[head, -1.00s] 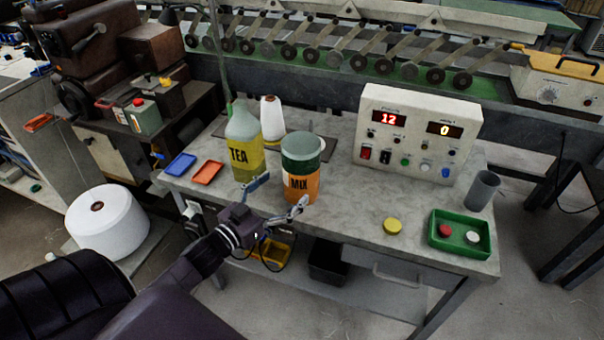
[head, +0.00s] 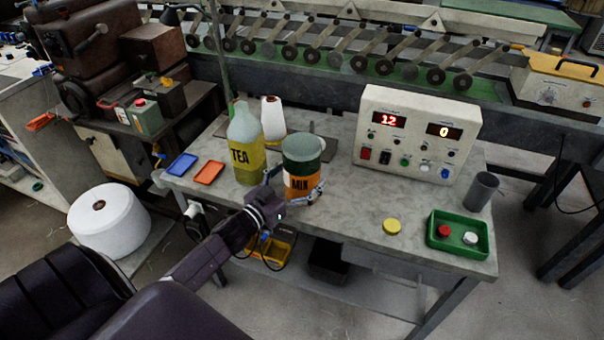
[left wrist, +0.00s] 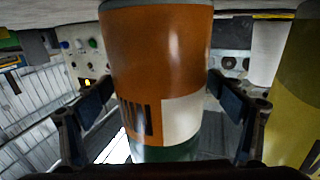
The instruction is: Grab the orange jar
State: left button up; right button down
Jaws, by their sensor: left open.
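The orange jar (head: 303,160) stands on the grey worktable. In the left wrist view the jar (left wrist: 158,50) fills the middle, appearing upside down. The fingers of my left gripper (left wrist: 160,85) are spread on both sides of it, open. Contact is not clear. My right gripper is not in view.
A yellow TEA bottle (head: 245,150) stands close left of the jar, with a white cone (head: 272,118) behind. A control box (head: 418,130) stands to the right. A yellow disc (head: 392,226), green tray (head: 432,240) and grey cup (head: 482,190) are further right.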

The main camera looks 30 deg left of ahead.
pick_arm(q)
jog(key=shift+c, duration=0.5)
jog(key=c, duration=1.3)
jog(key=shift+r, duration=0.25)
